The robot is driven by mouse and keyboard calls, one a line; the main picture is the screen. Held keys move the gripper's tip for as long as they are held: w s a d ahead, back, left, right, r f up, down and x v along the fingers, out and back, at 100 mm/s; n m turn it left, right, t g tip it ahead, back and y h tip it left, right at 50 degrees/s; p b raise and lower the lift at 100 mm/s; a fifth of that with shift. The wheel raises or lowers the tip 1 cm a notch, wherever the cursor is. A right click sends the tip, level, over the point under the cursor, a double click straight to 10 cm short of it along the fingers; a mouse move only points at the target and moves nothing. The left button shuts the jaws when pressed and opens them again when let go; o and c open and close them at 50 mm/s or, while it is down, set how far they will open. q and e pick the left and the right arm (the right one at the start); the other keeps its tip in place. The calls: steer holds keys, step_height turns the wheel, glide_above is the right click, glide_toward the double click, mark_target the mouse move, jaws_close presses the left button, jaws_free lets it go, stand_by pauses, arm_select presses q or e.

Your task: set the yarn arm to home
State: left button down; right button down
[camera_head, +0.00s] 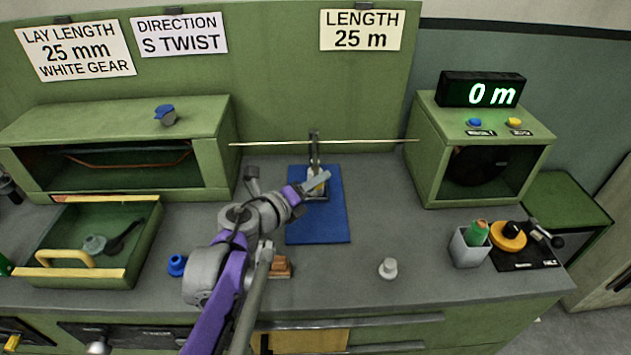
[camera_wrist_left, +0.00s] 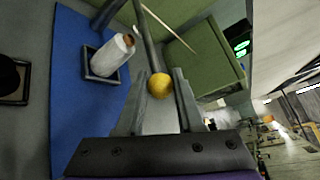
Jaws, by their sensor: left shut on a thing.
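The yarn arm (camera_head: 314,147) is a slim dark upright bar at the back edge of the blue mat (camera_head: 318,225). In the left wrist view its rod (camera_wrist_left: 145,38) runs to a yellow ball knob (camera_wrist_left: 160,85). My left gripper (camera_head: 320,183) reaches over the mat, shut with the knob between its fingers (camera_wrist_left: 160,98). In the head view the gripper hides the knob. A white spool (camera_wrist_left: 108,55) sits in a small grey holder beside the rod. My right gripper is not in view.
A thin pale yarn line (camera_head: 270,143) runs across to the green box (camera_head: 430,150), whose display (camera_head: 482,90) reads 0 m. A drawer tray (camera_head: 140,235) stands open at left. A grey spool (camera_head: 388,268) stands at front; the bench around it is clear.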

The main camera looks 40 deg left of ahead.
arm_select(q)
steer(key=shift+s+d+f, duration=0.15)
steer(key=shift+f, duration=0.05)
steer(key=c, duration=0.8)
jaws_free()
steer(key=shift+o, duration=1.3)
steer(key=shift+r, duration=0.1)
steer(key=shift+s+r+p, duration=0.25)
steer(key=shift+s+p, duration=0.1)
steer(key=p+v, duration=0.6)
steer(key=v, duration=0.4)
steer(key=shift+f, duration=0.15)
